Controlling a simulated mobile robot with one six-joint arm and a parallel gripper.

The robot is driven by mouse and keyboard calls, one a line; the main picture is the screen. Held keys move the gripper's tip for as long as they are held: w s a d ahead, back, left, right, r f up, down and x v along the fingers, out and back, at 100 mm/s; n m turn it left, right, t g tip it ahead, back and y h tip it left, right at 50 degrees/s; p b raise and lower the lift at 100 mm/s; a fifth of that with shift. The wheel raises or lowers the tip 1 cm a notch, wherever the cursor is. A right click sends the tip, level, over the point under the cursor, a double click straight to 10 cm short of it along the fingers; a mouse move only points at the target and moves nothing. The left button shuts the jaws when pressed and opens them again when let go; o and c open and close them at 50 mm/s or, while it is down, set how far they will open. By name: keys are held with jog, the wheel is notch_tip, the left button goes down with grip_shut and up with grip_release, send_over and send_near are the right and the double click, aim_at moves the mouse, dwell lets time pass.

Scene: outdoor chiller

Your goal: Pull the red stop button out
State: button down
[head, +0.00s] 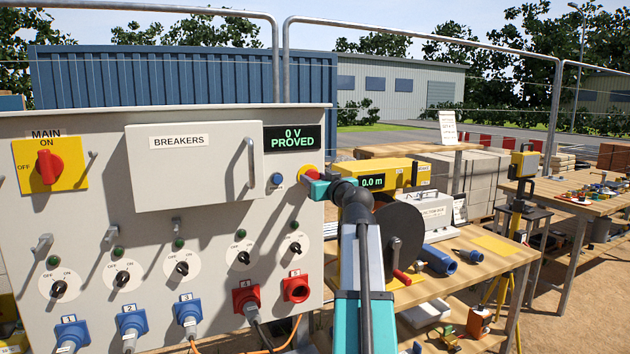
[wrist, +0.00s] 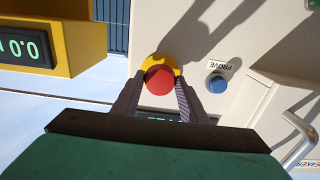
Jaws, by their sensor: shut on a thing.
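The red stop button (wrist: 159,80) is a round red cap in front of a yellow disc (wrist: 170,60) on the grey panel, upside down in the wrist view. My gripper (wrist: 160,92) has one finger on each side of the cap and is shut on it. In the head view my gripper (head: 312,184) is at the panel's upper right edge. There the yellow disc (head: 307,169) shows only in part, and the gripper hides most of the button. How far the button stands out cannot be told.
A blue PROVE button (head: 277,179) sits just left of the stop button. The breaker cover (head: 190,185) with its handle is farther left, below the main switch label height. A yellow meter box (head: 372,172) and a dark reel (head: 399,235) stand close on the right.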

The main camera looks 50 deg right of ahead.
jog(key=shift+s+f, duration=0.1)
jog(key=shift+s+a+b, duration=0.2)
jog(key=shift+s+b, duration=0.2)
jog(key=shift+b, duration=0.6)
jog(key=c, duration=1.1)
grip_release()
jog(key=shift+s+a, duration=0.1)
jog(key=shift+s, duration=0.05)
jog(key=b+v, duration=0.2)
jog(key=v, duration=1.1)
jog(key=shift+s, duration=0.3)
jog(key=shift+a, duration=0.1)
